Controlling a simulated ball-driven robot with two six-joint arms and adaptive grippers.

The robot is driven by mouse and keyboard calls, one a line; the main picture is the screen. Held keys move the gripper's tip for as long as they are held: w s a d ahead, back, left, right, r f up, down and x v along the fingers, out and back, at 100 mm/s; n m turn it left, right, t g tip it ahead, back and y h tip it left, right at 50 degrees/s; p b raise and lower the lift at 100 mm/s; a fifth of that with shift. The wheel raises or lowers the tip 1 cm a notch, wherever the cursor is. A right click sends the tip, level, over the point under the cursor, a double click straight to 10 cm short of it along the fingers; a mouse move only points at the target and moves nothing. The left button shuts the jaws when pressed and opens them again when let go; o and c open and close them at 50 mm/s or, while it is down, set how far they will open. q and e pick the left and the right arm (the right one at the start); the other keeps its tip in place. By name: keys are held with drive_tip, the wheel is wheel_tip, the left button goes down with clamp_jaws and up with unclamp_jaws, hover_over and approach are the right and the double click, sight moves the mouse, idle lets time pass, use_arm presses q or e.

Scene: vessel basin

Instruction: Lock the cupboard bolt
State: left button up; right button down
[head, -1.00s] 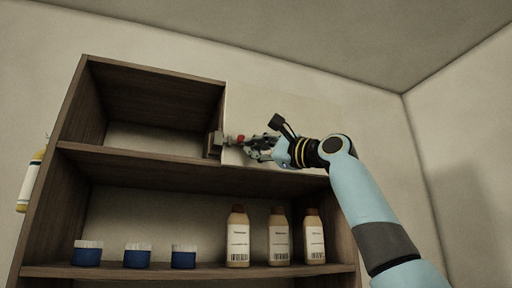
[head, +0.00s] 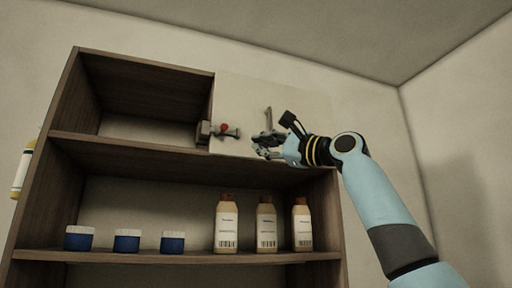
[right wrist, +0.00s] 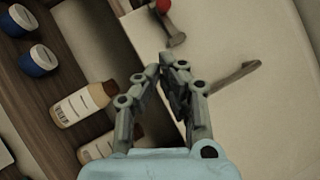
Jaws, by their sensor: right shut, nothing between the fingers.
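The cupboard door (head: 300,100) is a pale panel that covers the upper right compartment. The bolt (head: 232,133) is a grey bar with a red knob (head: 224,127), at the door's left edge next to a brown-grey block (head: 203,132). I cannot tell whether the bar reaches into the block. In the right wrist view the red knob (right wrist: 163,5) and grey bar (right wrist: 172,32) show at the top edge. My right gripper (head: 258,147) is shut and empty, to the right of and below the bolt, apart from it. Its fingertips (right wrist: 172,62) meet in the right wrist view. My left gripper is not in view.
A grey handle (head: 268,119) stands on the door just above my right gripper. Brown bottles (head: 227,225) and blue jars (head: 127,240) stand on the shelf below. The upper left compartment (head: 145,100) is open and empty. A yellow-white bottle (head: 22,170) is at the left.

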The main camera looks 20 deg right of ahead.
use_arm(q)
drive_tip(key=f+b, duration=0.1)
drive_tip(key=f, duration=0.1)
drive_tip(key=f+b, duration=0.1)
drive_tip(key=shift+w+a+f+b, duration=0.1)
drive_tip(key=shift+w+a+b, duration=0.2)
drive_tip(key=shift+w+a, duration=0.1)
use_arm(e)
drive_tip(key=v, duration=0.6)
drive_tip(key=shift+s, duration=0.3)
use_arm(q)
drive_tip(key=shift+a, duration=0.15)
use_arm(e)
drive_tip(key=shift+d+f, duration=0.1)
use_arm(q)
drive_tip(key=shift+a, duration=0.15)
